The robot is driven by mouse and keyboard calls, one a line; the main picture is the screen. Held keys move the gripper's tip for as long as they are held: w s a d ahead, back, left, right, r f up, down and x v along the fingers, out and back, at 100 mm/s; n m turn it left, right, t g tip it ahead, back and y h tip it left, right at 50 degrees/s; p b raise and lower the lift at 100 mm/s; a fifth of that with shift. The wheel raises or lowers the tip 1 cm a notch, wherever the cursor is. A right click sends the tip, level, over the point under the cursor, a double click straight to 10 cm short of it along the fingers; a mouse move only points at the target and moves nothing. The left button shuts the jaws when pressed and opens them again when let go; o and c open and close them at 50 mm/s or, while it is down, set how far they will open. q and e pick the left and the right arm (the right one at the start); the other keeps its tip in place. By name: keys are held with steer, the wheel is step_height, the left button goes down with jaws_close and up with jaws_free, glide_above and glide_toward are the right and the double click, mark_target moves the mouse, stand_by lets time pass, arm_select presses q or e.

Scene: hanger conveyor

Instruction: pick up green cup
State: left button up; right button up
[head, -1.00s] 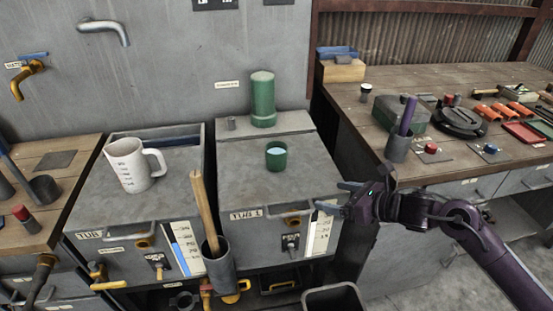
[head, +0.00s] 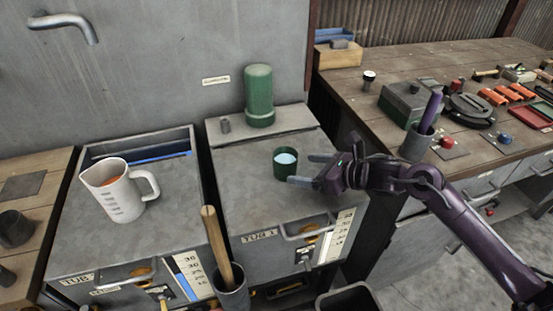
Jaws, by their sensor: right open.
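The small green cup (head: 284,170) stands upright on the grey lid of the right tub (head: 240,187), with something pale blue inside it. My right gripper (head: 298,169) comes in from the right, just beside the cup. Its two fingers are apart and point left, one toward the cup's far right side and one in front of its lower right. I cannot tell whether either finger touches the cup. My left gripper is not in view.
A taller green cylinder (head: 259,96) stands behind the cup on a raised ledge. A white measuring jug (head: 121,193) stands on the left tub. A holder with a wooden handle (head: 217,245) is in front. A workbench (head: 380,66) with several tools is at right.

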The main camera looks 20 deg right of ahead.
mark_target(296, 167)
steer(key=shift+w+a, duration=0.2)
steer(key=shift+a, duration=0.1)
steer(key=shift+w+a+f+p, duration=0.15)
steer(key=shift+w+a+p, duration=0.2)
steer(key=shift+a+p, duration=0.2)
steer(key=p+x, duration=0.1)
steer(key=x, duration=0.2)
steer(key=shift+w+a+f, duration=0.1)
steer(key=shift+w+a, duration=0.1)
steer(key=shift+a, duration=0.05)
steer(key=shift+w+a+f, duration=0.15)
steer(key=shift+c, duration=0.2)
steer(key=c, duration=1)
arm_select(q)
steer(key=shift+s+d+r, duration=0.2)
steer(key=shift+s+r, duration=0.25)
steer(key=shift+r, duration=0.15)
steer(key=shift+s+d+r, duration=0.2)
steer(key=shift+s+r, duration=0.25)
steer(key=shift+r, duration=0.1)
arm_select(e)
steer(key=shift+c, duration=0.5)
